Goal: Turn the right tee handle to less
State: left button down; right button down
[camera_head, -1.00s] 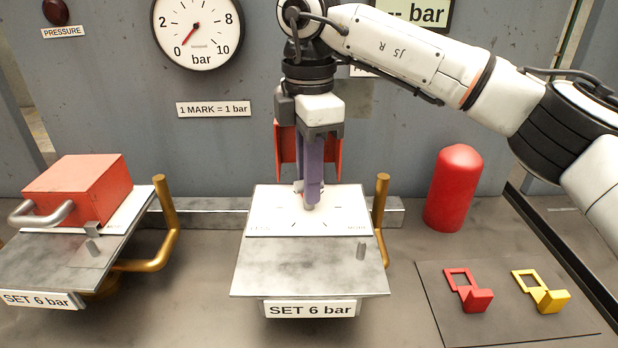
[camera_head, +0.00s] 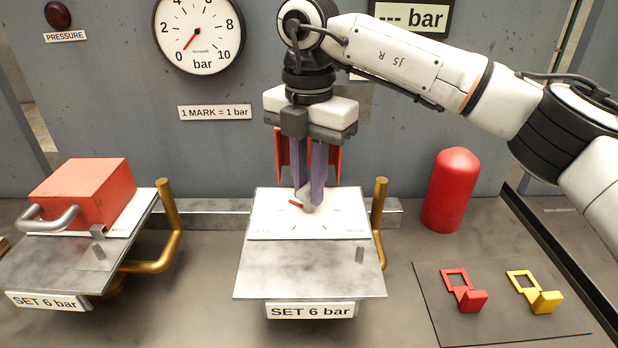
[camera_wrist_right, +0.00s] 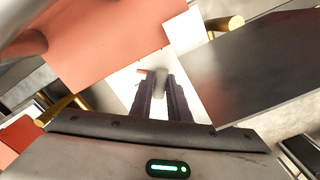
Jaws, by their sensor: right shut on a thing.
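The right tee handle (camera_head: 307,201) is a small grey bar with a red end, standing over the white dial plate (camera_head: 270,229) of the middle station. My right gripper (camera_head: 308,197) points down from above with its purple fingers shut on the handle. The right wrist view also shows the handle (camera_wrist_right: 160,84) between the fingertips, with its red end at the left. The dial has tick marks, with a MORE label at its right and a faint label at its left. My left gripper is not in view.
A red cover stands open behind the dial, and a brass pipe (camera_head: 380,215) rises at its right. The left station has a closed red cover (camera_head: 82,192). A red cylinder (camera_head: 452,190) and a mat (camera_head: 430,300) with red and yellow tags lie right. The gauge (camera_head: 198,32) reads about 0.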

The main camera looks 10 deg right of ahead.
jog(key=n, duration=0.3)
jog(key=shift+r+n+p, duration=0.15)
jog(key=shift+n+p, duration=0.25)
jog(key=n+p, duration=0.1)
jog(key=n, duration=0.5)
jog(key=n+p, duration=0.1)
jog(key=n, duration=0.4)
jog(key=shift+n, duration=0.3)
jog(key=n, duration=0.5)
jog(key=shift+p, duration=0.4)
jog(key=shift+n, duration=0.3)
jog(key=c, duration=1.7)
grip_release()
notch_tip(320, 180, up, 10)
jog(key=shift+r, duration=0.1)
